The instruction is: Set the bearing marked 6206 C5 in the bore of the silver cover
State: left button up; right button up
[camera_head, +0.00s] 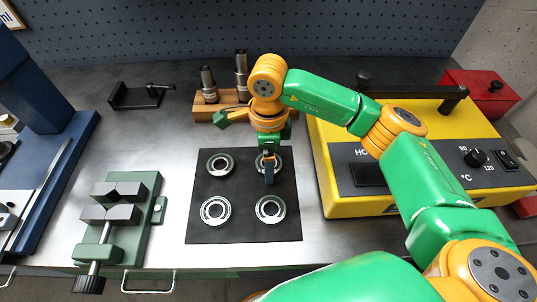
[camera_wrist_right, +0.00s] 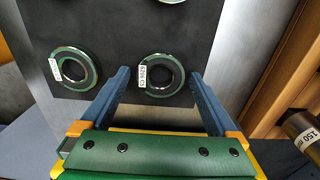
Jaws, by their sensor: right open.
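Several ring bearings lie on a black mat (camera_head: 242,194). My right gripper (camera_head: 269,180) points down over the back right bearing (camera_head: 262,162), partly hiding it. In the right wrist view this bearing (camera_wrist_right: 177,77) has a white label that seems to read 6206 C5. The open blue fingers (camera_wrist_right: 160,76) stand on either side of it in the picture, holding nothing; I cannot tell their height above it. A second labelled bearing (camera_wrist_right: 85,60) lies to its left, its label unreadable. I cannot pick out the silver cover for certain. My left gripper is out of view.
A yellow heater box (camera_head: 345,204) stands right of the mat. A wooden rack (camera_head: 205,110) with metal tools is behind it. A green vise (camera_head: 150,220) stands left, and a blue press (camera_head: 75,130) is at the left edge. Bare bench lies between mat and vise.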

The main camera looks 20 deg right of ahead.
jog(key=shift+w+f, duration=0.1)
jog(key=shift+c, duration=0.4)
jog(key=c, duration=1)
notch_tip(320, 180, up, 6)
jog(key=p, duration=0.4)
jog(key=shift+r, duration=0.2)
jog(key=shift+f, duration=0.15)
